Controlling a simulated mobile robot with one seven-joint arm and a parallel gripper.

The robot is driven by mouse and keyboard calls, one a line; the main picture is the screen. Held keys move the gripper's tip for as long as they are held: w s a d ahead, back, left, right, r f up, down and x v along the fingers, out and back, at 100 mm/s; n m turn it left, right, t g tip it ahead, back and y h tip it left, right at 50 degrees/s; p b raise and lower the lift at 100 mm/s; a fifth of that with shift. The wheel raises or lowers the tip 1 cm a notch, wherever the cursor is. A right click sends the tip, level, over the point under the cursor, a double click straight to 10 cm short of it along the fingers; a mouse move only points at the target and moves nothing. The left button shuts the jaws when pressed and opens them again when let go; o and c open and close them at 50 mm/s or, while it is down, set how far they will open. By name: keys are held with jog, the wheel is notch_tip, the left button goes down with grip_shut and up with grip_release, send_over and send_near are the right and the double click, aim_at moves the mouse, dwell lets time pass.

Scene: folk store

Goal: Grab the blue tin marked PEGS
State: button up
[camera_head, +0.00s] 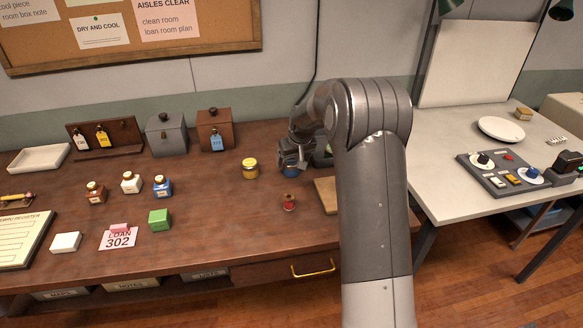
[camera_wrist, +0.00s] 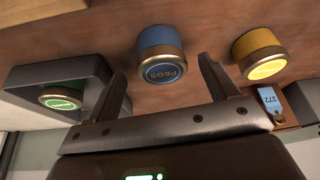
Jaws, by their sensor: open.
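The blue tin (camera_wrist: 162,46) marked PEGS stands on the wooden table, with a gold lid and a blue body. In the wrist view it lies ahead of my gripper (camera_wrist: 165,80), roughly between the two open fingers and beyond their tips. The jaws are open and hold nothing. In the head view my gripper (camera_head: 292,160) is over the table's back part, and a little of the blue tin (camera_head: 291,174) shows just below it; the rest is hidden by the gripper.
A yellow tin (camera_wrist: 260,52) stands to one side of the blue tin. A green-lidded tin (camera_wrist: 62,98) sits in a grey tray (camera_wrist: 25,80) on the other side. A small red item (camera_head: 289,203) stands in front. Small bottles (camera_head: 131,183) stand further left.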

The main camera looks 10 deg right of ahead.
aim_at(292, 161)
jog(key=x, duration=0.3)
jog(key=shift+w+a+f, duration=0.1)
jog(key=shift+a+f, duration=0.05)
jog(key=shift+c, duration=0.5)
jog(key=c, duration=1)
